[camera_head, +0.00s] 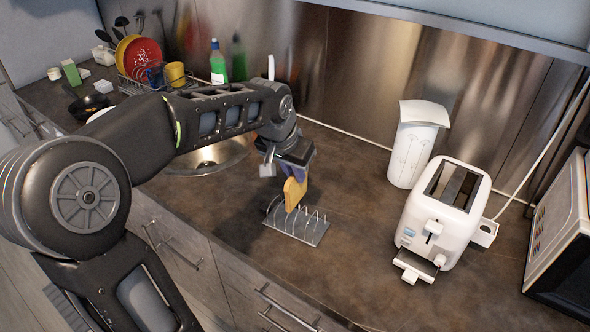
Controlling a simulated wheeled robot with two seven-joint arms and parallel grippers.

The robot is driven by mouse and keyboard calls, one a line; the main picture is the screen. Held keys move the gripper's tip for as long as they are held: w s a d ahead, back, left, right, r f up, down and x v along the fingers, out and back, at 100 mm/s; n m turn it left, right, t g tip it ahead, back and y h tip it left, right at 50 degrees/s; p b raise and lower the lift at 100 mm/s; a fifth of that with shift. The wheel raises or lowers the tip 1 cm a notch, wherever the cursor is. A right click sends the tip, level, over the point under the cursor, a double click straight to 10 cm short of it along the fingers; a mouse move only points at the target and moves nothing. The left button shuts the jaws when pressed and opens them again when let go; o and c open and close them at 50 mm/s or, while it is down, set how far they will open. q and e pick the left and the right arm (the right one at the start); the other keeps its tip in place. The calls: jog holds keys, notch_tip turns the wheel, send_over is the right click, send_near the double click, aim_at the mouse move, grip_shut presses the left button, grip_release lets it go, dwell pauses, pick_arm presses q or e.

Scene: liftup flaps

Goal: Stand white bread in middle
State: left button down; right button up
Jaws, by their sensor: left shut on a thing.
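A slice of bread (294,193) with a tan-yellow face hangs upright from my left gripper (293,172). The gripper is shut on the slice's upper part, and its fingers are partly hidden by the wrist. The slice is over the left-middle part of a metal toast rack (298,230) on the counter. Its lower edge is at the rack's wire dividers; I cannot tell whether it touches the base. My right gripper is not in view.
A microwave (565,235) is at the far right. A sink (208,158) and dish rack with plates (142,58) are at left. The counter in front is clear.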

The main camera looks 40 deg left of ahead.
aim_at(288, 182)
pick_arm(q)
notch_tip(288, 182, down, 2)
jog(key=shift+f+b, duration=0.2)
jog(key=shift+b, duration=0.5)
jog(key=shift+f+b, duration=2.1)
jog(key=shift+f, duration=0.45)
jog(key=c, duration=1.4)
grip_release()
jog(key=shift+r, duration=0.15)
jog(key=v, duration=0.7)
jog(key=shift+s+r, duration=0.15)
jog(key=shift+r, duration=0.1)
jog(key=shift+f, duration=0.1)
